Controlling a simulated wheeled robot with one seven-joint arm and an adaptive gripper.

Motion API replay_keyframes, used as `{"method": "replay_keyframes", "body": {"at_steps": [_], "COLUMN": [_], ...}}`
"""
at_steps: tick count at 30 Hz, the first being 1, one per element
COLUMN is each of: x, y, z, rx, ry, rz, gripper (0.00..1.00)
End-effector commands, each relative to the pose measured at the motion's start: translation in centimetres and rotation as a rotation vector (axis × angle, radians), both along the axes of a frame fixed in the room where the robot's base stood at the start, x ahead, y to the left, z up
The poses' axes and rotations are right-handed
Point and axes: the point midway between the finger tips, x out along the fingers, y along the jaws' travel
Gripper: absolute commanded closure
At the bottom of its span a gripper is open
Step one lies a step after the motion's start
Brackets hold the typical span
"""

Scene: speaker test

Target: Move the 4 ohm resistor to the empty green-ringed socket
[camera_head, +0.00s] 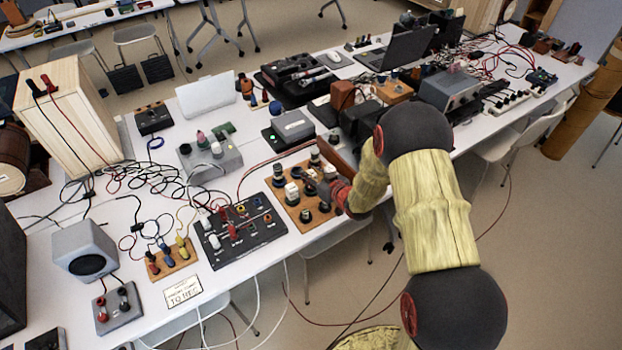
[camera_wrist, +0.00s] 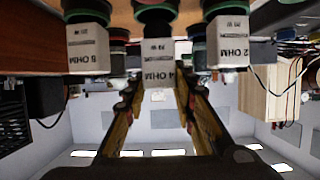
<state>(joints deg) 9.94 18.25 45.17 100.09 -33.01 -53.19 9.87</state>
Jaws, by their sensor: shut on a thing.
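In the wrist view the 4 ohm resistor (camera_wrist: 158,73), a white block with printed text, sits between the two fingers of my gripper (camera_wrist: 155,92). My gripper is shut on it. A dark round part with a green rim is just beyond it; I cannot tell whether the block is clear of its socket. The 8 ohm resistor (camera_wrist: 88,48) and the 2 ohm resistor (camera_wrist: 232,42) flank it. In the head view my gripper (camera_head: 324,188) is over the orange-brown socket board (camera_head: 291,212). The empty green-ringed socket cannot be told apart clearly there.
A black panel with knobs and coloured jacks (camera_head: 240,232) lies left of the board. A grey-black box with a green light (camera_head: 289,130) stands behind. Loose cables (camera_head: 130,180) and a speaker (camera_head: 85,248) are at left. The table's front edge is close to the board.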

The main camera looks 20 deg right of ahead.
Motion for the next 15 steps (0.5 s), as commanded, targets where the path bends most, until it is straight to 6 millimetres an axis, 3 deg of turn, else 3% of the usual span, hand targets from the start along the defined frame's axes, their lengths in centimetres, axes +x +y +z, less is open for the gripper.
{"method": "replay_keyframes", "body": {"at_steps": [1,3,15], "x": [-0.02,0.02,0.01], "y": [-0.02,-0.04,-0.05], "z": [-1.16,-1.59,-1.91], "rx": [0.001,0.001,0.001], "ry": [0.001,-0.001,-0.002], "rz": [0.000,0.000,0.000], "gripper": [1.00,1.00,1.00]}}
